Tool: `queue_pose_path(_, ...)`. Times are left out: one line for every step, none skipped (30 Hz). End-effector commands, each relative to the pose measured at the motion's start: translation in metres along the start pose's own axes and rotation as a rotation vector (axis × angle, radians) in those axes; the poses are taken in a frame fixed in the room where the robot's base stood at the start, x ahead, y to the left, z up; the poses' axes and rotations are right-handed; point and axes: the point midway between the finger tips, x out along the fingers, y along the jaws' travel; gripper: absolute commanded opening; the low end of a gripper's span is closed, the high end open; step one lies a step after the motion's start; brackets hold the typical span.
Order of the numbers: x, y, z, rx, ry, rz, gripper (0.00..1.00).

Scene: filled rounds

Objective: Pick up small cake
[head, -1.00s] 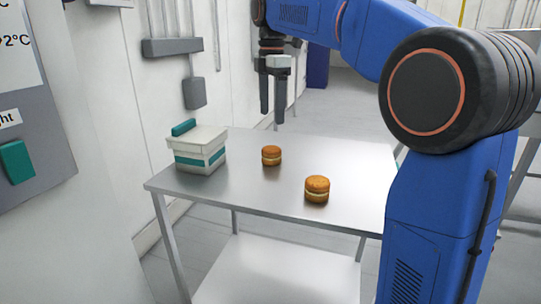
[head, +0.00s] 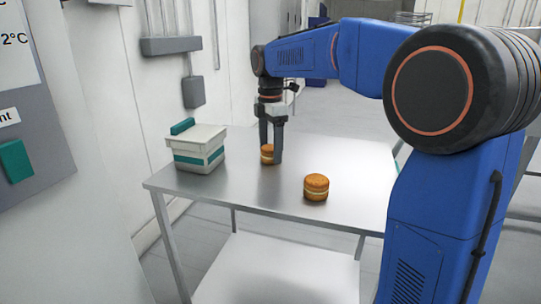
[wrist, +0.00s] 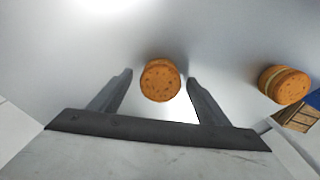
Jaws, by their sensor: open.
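The small cake (head: 266,155) is a round, golden-brown filled cake with a pale middle layer, standing on the metal table to the right of the white box. In the wrist view its top (wrist: 160,81) shows between the finger ends. My gripper (head: 271,158) is lowered over it with its fingers pointing down, one on either side. In the wrist view the open jaws (wrist: 158,82) leave a gap on both sides of the cake. The fingers partly hide the cake in the head view. A larger filled cake (head: 316,188) stands nearer the front, and also shows in the wrist view (wrist: 286,86).
The metal table (head: 235,190) is bare around the cakes. A white and teal box (head: 199,150) with a lid stands at its left back corner. A wall with grey fittings (head: 172,46) rises behind the box. A lower shelf (head: 275,270) is empty.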

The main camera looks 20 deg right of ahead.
Motion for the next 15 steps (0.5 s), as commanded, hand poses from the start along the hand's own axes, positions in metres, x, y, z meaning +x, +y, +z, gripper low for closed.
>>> queue_pose_path(0.0053, -0.0006, -0.0001, 0.0, 0.0, -0.001, 0.7)
queue_pose_path(0.0075, -0.0007, -0.0001, 0.0, 0.0, -0.001, 0.7)
queue_pose_path(0.0097, -0.0006, -0.0001, 0.0, 0.0, -0.001, 0.7)
queue_pose_path(0.0109, -0.0004, -0.0001, 0.0, 0.0, 0.0, 0.7)
queue_pose_path(0.0117, -0.0003, -0.0001, 0.0, 0.0, 0.0, 0.7)
queue_pose_path(0.0123, -0.0003, -0.0001, 0.0, 0.0, 0.001, 0.7)
queue_pose_path(0.0124, -0.0002, -0.0001, 0.0, 0.0, 0.001, 0.7)
queue_pose_path(0.0124, -0.0002, -0.0001, 0.0, 0.0, 0.001, 0.7)
queue_pose_path(0.0123, -0.0002, -0.0001, 0.0, 0.0, 0.001, 0.7)
queue_pose_path(0.0123, -0.0002, -0.0001, 0.0, 0.0, 0.001, 0.7)
queue_pose_path(0.0122, -0.0002, -0.0001, 0.0, 0.0, 0.001, 0.7)
queue_pose_path(0.0122, -0.0002, -0.0001, 0.0, 0.0, 0.001, 0.65)
queue_pose_path(0.0122, -0.0002, -0.0001, 0.0, 0.0, 0.001, 0.58)
queue_pose_path(0.0122, -0.0003, -0.0001, 0.0, 0.0, 0.001, 0.51)
queue_pose_path(0.0121, -0.0003, -0.0001, 0.0, 0.0, 0.001, 0.41)
